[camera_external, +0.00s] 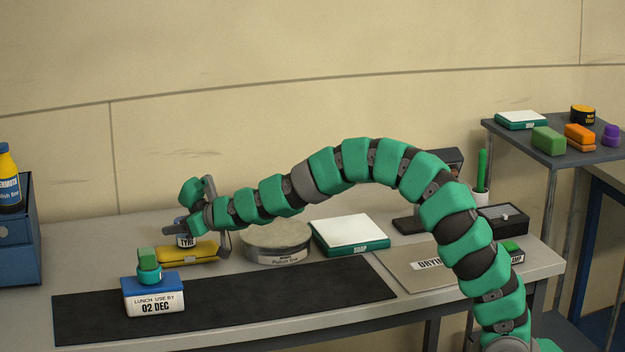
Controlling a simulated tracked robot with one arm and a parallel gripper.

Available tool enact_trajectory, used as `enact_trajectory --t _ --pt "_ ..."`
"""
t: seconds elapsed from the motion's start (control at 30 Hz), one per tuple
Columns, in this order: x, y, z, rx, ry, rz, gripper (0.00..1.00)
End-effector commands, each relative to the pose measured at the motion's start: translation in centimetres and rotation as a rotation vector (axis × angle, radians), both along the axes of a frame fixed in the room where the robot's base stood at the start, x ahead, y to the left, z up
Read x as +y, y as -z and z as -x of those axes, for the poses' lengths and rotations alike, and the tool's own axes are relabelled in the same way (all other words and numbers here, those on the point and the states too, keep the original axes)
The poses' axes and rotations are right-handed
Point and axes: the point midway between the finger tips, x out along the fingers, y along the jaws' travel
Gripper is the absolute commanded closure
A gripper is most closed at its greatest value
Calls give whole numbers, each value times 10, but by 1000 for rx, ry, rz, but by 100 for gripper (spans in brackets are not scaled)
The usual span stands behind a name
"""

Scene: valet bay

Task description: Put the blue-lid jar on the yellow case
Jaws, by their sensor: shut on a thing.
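My gripper (193,230) is at the left end of the green arm, pointing down over the yellow case (203,251). It is shut on a small jar (186,241) with a white label reading "TYRE". The jar's lid is mostly hidden by my gripper, so its colour is hard to tell. The jar is at the case's left half, at or just above its top. I cannot tell whether the jar touches the case. The case lies on the grey bench behind the black mat.
A blue-lidded lunch box (154,302) with a teal pot and green block on top stands in front. A round polish tin (277,242) and a soap box (350,236) are to the right. The black mat (290,295) is mostly clear.

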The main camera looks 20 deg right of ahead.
Motion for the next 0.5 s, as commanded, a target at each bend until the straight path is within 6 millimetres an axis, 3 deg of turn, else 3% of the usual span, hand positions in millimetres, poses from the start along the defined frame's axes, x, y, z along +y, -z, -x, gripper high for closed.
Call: enact_trajectory --t 0.1,0.13,0.2,0.5 --pt "0 4 0 -1 0 1 78" --pt "0 3 0 0 0 0 48" --pt "0 2 0 0 0 0 34" --pt "0 1 0 0 0 0 34"
